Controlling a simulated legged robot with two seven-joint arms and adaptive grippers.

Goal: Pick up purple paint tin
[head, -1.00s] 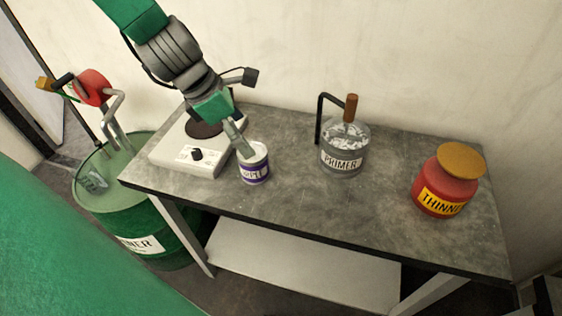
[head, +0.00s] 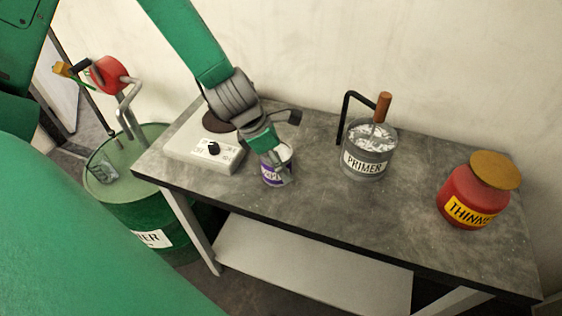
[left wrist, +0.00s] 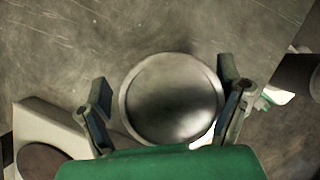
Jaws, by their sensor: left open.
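The purple paint tin (head: 274,174), white with a purple label band, stands upright on the grey workbench (head: 330,215), right of the white hot plate. My left gripper (head: 276,157) is over the tin and hides part of its top. In the left wrist view the tin's round metal lid (left wrist: 172,98) lies between the two spread fingers (left wrist: 168,100), one on each side. The left gripper is open. Whether a finger touches the tin cannot be told. My right gripper does not show.
The white hot plate (head: 188,154) with a black knob is close on the left. A green drum (head: 150,200) stands beside the bench's left end.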

